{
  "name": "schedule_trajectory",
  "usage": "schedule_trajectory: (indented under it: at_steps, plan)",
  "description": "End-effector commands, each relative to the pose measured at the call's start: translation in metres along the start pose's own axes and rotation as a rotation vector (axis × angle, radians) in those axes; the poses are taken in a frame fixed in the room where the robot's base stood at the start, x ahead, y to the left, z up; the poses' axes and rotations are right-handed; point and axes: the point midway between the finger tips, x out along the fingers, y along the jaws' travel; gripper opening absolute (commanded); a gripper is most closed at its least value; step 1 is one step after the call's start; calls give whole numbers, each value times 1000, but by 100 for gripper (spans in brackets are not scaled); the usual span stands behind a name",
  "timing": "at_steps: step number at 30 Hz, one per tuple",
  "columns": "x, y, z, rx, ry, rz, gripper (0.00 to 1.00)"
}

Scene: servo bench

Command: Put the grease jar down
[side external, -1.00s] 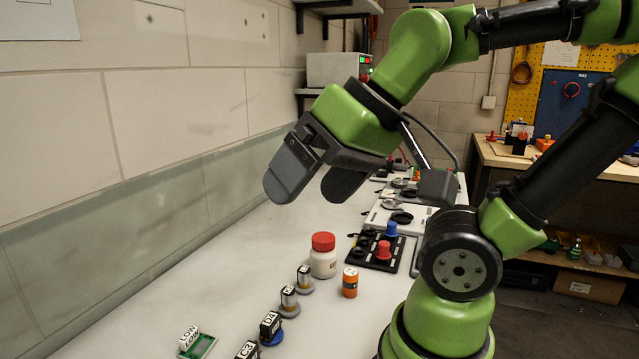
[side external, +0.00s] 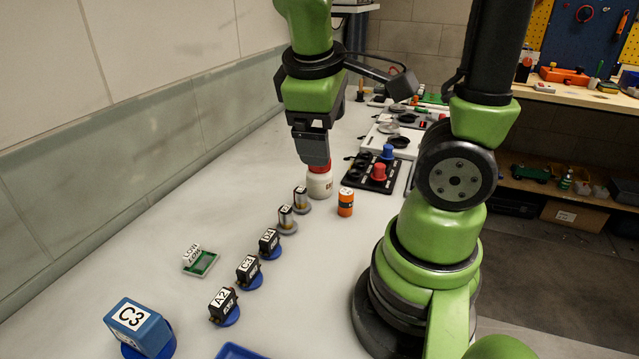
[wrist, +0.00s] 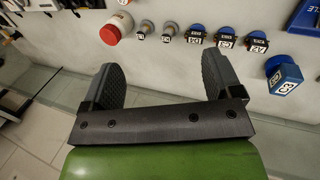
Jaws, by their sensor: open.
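A white jar with a red lid, which I take to be the grease jar (side external: 319,185), stands upright on the bench. In the wrist view its red lid (wrist: 110,35) shows at the upper left, outside the gap between the fingers. My gripper (side external: 316,160) overlaps the lid in the side view, and one finger hides the other there. In the wrist view my gripper (wrist: 164,76) is open, with its two fingers wide apart and nothing between them. Whether a finger touches the jar cannot be told.
A black tray (side external: 372,183) with blue and red knobs lies behind. A blue C3 block (side external: 137,325) stands front left.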

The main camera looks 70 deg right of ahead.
Motion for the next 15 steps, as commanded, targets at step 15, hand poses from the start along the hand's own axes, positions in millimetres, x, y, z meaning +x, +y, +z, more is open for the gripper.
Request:
schedule_trajectory:
  at_steps: [15]
  plan:
    - [124, 63, -58, -1099, -641, 540, 85]
